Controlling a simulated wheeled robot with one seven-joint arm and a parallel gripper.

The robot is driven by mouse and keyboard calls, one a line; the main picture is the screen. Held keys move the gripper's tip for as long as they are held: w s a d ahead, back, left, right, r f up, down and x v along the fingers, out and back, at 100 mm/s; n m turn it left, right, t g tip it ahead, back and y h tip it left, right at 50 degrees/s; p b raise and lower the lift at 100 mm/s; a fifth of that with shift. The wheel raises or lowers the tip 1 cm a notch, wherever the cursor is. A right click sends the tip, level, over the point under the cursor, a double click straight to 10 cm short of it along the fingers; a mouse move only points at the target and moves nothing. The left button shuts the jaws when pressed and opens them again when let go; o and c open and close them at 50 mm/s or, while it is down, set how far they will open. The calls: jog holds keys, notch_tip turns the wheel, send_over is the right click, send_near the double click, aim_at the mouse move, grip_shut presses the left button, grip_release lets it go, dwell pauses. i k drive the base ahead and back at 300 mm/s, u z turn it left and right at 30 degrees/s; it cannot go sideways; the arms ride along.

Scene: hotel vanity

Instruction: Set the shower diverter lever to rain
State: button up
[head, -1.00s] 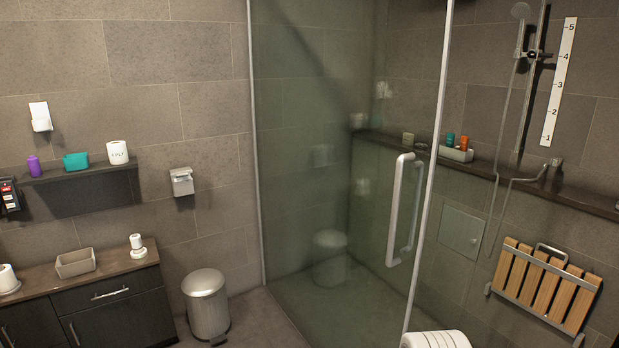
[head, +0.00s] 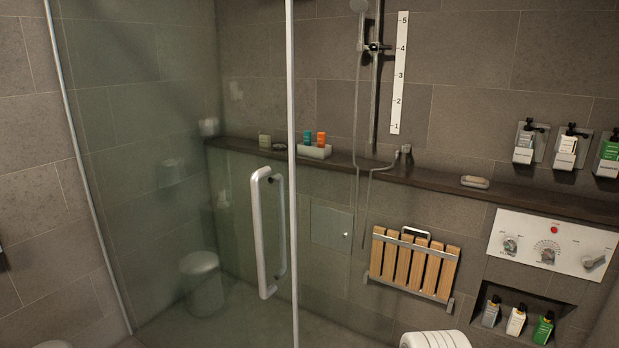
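A white shower control panel (head: 548,244) is on the tiled wall at the right of the head view. It carries a small knob at its left, a larger round dial (head: 547,252) in the middle and a red dot above the dial. At its right end is a grey lever (head: 595,263), which looks like the diverter; its handle seems to point right and slightly up. The small markings around it are too small to read. My gripper is not in view; only a white ribbed part of my own body shows at the bottom edge.
A glass shower door with a long vertical handle (head: 262,235) stands at left centre. A folded wooden seat (head: 412,264) is on the wall left of the panel. A dark ledge (head: 520,192) runs above the panel. A niche with several bottles (head: 515,320) is below it.

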aim_at(587, 261)
jog(key=z, duration=1.05)
jog(key=i, duration=2.55)
jog(key=k, duration=1)
jog(key=u, duration=2.4)
jog(key=i, duration=0.35)
jog(key=u, duration=0.6)
